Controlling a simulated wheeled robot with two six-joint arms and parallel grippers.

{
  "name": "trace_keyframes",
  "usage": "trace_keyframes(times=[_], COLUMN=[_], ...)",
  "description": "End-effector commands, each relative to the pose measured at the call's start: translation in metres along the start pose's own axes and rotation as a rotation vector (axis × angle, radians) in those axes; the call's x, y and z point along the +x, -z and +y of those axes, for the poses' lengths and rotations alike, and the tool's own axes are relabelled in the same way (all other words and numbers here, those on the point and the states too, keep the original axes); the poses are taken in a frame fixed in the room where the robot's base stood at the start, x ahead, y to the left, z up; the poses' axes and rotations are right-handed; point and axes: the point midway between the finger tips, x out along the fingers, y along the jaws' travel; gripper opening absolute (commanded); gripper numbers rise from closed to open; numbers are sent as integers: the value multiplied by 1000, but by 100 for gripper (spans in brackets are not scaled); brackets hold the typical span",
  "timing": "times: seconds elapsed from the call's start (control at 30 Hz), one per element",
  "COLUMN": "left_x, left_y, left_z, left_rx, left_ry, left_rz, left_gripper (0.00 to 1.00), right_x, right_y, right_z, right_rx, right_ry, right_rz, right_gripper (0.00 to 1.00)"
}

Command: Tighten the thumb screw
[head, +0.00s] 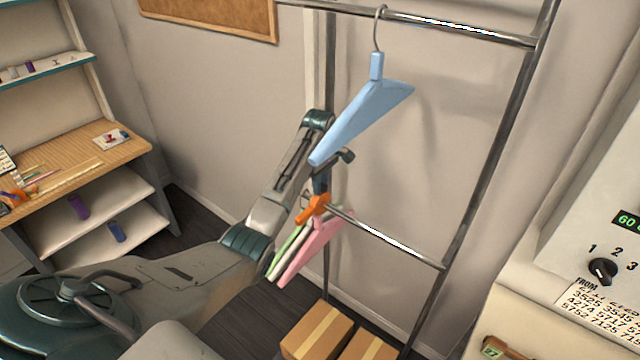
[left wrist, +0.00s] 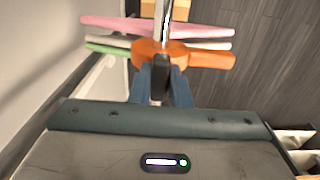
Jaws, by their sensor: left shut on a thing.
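My right gripper is not in view.
A blue hanger (head: 362,115) hangs from the upper rail (head: 455,27), close to my left wrist. Cardboard boxes (head: 318,328) stand below. A desk (head: 80,165) is at left, a machine (head: 590,240) at right.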

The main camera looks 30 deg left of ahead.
Motion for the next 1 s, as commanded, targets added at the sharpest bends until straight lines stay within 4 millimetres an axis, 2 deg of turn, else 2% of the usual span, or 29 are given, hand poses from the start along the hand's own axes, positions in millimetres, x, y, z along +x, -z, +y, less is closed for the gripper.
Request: trace_keyframes(times=[0.37, 1.0], left_x=[1, 1], left_y=[0, 0], left_z=[0, 0], left_rx=[148, 740], left_ry=[2, 2], left_rz=[0, 0], left_gripper=[0, 0], right_x=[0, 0], right_y=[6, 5], right_z=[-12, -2], right_rx=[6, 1], right_ry=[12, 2], right_rz=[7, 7], right_gripper=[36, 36])
